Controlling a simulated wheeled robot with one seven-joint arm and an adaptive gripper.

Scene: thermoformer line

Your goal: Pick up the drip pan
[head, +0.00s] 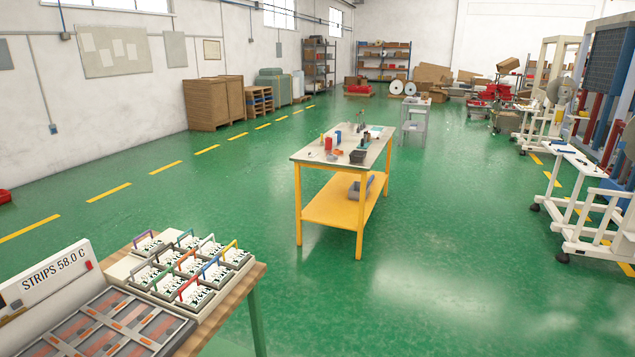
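I cannot clearly make out which thing is the drip pan. A small dark open container (357,156) sits on the top of the yellow-legged table (309,156), near its right front edge. A grey open container (360,187) lies on that table's yellow lower shelf, partly hidden by a table leg. Both are too small to tell in detail. My gripper is not in view.
A wooden-topped bench (247,290) at the lower left holds handled boxes and a panel marked "STRIPS 58.0 C" (45,279). White wheeled frames (581,211) stand at the right. A grey cart (414,122) stands behind the table. Green floor around the table is clear.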

